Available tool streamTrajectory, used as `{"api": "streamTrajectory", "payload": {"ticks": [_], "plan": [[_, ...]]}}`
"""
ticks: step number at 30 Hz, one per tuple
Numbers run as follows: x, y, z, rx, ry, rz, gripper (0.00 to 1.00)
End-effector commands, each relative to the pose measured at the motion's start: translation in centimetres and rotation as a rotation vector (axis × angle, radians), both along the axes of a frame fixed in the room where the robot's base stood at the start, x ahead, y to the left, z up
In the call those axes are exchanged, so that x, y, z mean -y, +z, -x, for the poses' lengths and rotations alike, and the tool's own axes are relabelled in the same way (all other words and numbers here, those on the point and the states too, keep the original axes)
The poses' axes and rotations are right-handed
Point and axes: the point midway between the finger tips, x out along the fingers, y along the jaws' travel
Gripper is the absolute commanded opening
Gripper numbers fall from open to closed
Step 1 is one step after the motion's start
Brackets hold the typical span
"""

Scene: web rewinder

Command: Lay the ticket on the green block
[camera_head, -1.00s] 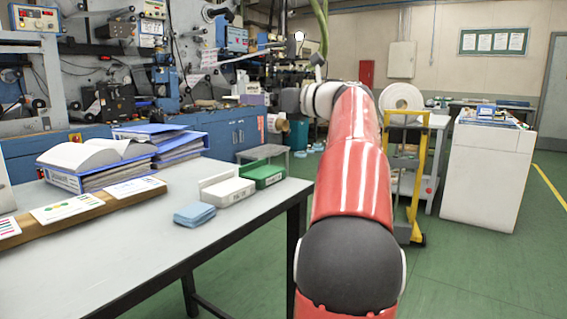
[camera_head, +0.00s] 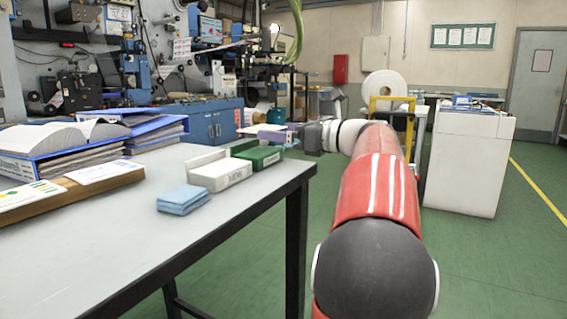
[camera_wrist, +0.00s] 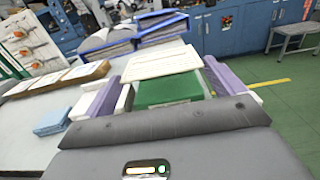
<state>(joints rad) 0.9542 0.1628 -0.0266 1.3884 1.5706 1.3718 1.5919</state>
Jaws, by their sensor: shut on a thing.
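The ticket (camera_wrist: 163,60) is a flat cream card in the wrist view, held edge to edge between the purple fingers of my gripper (camera_wrist: 160,70). In the head view my gripper (camera_head: 276,136) is over the back part of the green block (camera_head: 262,157), near the table's right edge. In the wrist view the green block (camera_wrist: 168,92) shows between the fingers, below the ticket, which hides its far part. I cannot tell whether the ticket touches it. The ticket is hard to make out in the head view.
A white block (camera_head: 222,174) stands beside the green block on the table (camera_head: 235,215). A folded blue cloth (camera_head: 183,199) lies nearer. Blue binders (camera_head: 100,140) and a brown board with cards (camera_head: 70,196) are at the left. Open floor lies right of the table.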

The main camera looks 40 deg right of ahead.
Motion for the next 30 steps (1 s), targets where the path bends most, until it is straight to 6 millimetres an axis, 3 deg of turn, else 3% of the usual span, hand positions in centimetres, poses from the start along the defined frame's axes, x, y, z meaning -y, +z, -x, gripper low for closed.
{"api": "streamTrajectory", "payload": {"ticks": [6,13,25,26,30], "plan": [[0.0,-1.6,0.0,0.001,0.000,0.000,0.73],[0.0,-5.0,0.0,0.000,0.000,-0.002,0.73],[0.0,-5.4,0.0,0.001,0.000,0.000,0.73],[0.0,-5.4,0.0,0.001,0.000,0.001,0.97],[0.0,-5.4,0.0,0.001,0.000,0.000,1.00]]}}
